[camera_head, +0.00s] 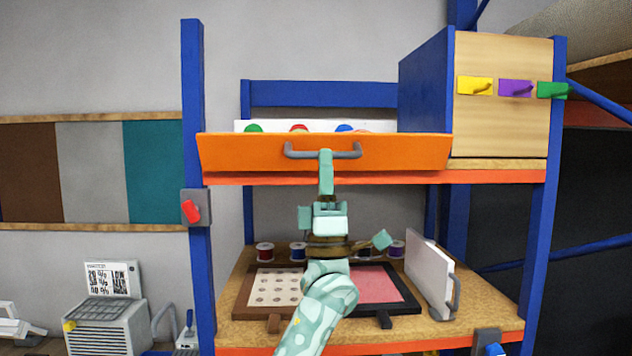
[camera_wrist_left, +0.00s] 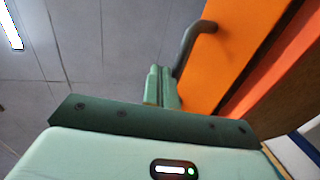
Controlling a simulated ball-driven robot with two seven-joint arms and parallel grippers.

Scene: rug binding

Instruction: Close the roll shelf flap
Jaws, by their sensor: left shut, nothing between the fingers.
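The orange roll shelf flap (camera_head: 235,152) spans the front of the upper shelf, leaning outward, with a gap above it where roll ends show behind. Its grey bar handle (camera_head: 350,152) is on the flap's front face. My left gripper (camera_head: 326,158) is shut and empty, its fingertips over the middle of the handle. In the left wrist view, the shut fingers (camera_wrist_left: 163,84) are beside the handle (camera_wrist_left: 192,42) and close to the orange flap (camera_wrist_left: 232,50); I cannot tell whether they touch. My right gripper is not in view.
Green, red and blue round ends (camera_head: 298,128) show above the flap. A wooden cabinet (camera_head: 500,130) with coloured latches stands right. Below, the shelf holds spools (camera_head: 265,252), a dark-framed tray (camera_head: 410,300) and an upright white panel (camera_head: 428,270). Blue posts (camera_head: 193,90) flank the rack.

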